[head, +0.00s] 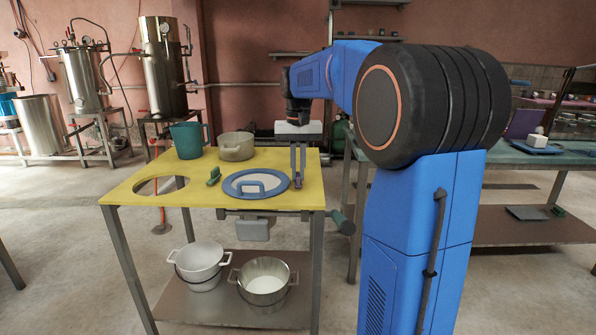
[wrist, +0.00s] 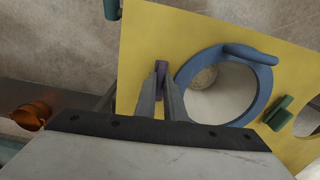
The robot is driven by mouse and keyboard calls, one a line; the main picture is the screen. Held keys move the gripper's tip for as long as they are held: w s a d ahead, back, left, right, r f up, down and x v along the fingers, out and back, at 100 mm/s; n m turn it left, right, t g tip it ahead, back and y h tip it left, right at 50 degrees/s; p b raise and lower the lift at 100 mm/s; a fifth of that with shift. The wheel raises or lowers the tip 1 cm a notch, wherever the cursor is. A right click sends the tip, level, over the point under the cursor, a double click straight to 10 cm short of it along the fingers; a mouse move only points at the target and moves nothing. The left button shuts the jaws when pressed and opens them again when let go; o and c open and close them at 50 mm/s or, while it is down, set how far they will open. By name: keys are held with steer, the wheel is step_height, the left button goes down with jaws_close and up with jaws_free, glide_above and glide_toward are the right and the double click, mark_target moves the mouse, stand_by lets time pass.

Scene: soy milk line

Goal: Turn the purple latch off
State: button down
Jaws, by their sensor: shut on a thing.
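The purple latch (wrist: 161,67) shows in the wrist view on the yellow tabletop (wrist: 150,35), beside the blue ring (wrist: 262,95). My gripper (wrist: 161,80) has its two fingers on either side of the latch and is shut on it. In the head view my gripper (head: 298,179) points straight down at the right part of the yellow tabletop (head: 150,180), just right of the blue ring (head: 232,190). There the fingers mostly hide the latch. The latch's exact angle is hard to tell.
A green latch (head: 213,176) sits left of the ring. A teal jug (head: 187,140) and a beige pot (head: 236,147) stand at the tabletop's back. A round hole opens at the left. A white pot (head: 199,262) and a steel pot (head: 264,279) stand on the lower shelf.

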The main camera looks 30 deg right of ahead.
mark_target(298, 174)
steer(key=shift+m, duration=1.1)
steer(key=c, duration=1.8)
jaws_free()
steer(key=shift+c, duration=0.2)
step_height(298, 174, up, 17)
steer(key=shift+r, duration=0.2)
